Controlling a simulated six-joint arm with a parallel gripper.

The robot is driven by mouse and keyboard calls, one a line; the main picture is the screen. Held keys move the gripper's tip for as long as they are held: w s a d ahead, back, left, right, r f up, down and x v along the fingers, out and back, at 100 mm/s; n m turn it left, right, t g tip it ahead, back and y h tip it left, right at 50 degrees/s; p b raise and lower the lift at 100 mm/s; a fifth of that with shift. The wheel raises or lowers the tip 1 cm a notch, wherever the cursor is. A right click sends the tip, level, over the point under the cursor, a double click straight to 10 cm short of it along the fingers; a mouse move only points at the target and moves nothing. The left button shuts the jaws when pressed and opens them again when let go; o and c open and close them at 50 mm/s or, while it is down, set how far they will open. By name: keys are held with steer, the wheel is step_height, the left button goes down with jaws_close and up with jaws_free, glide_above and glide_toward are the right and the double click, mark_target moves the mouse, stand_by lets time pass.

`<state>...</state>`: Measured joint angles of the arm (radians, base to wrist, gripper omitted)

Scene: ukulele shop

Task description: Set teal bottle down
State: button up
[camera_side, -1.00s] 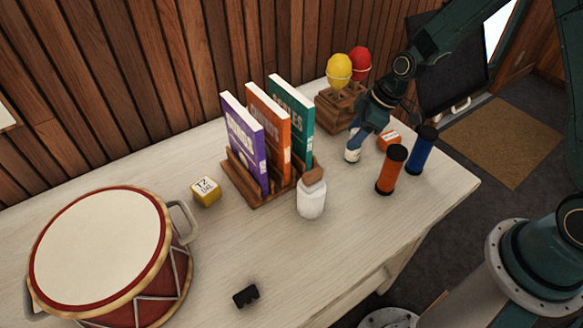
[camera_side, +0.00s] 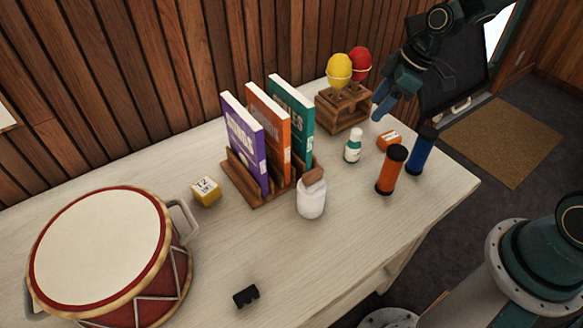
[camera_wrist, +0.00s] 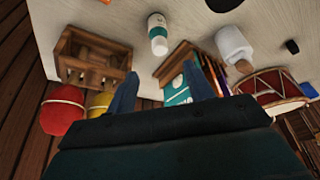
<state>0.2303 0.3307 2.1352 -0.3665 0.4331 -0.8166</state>
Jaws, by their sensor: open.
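The teal bottle (camera_side: 353,147), small with a white cap and a white and teal body, stands upright on the pale table, right of the book rack. It also shows in the wrist view (camera_wrist: 158,36), apart from my fingers. My gripper (camera_side: 380,108) is above and to the right of the bottle, near the wooden maraca holder. Its two blue fingers are spread with nothing between them, as the wrist view shows (camera_wrist: 162,88).
Yellow (camera_side: 340,68) and red (camera_side: 360,62) maracas stand in a wooden holder (camera_side: 343,112) behind the bottle. An orange box (camera_side: 389,140), an orange cylinder (camera_side: 391,171) and a blue cylinder (camera_side: 421,152) stand to its right. A white jar (camera_side: 312,199) is nearer the front. The front table is mostly clear.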

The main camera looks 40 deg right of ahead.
steer(key=shift+r, duration=0.1)
stand_by(0.5)
steer(key=s+r+m+t+h, duration=0.1)
steer(key=s+r+m, duration=0.3)
steer(key=s+r, duration=0.3)
steer(key=s+r+m+t+h, duration=0.1)
steer(key=s+r+m, duration=0.4)
steer(key=s, duration=1.1)
step_height(320, 180, up, 3)
steer(key=shift+s+a+r+h, duration=0.15)
steer(key=shift+s+a+h, duration=0.15)
steer(key=shift+h, duration=0.3)
steer(key=shift+w, duration=0.1)
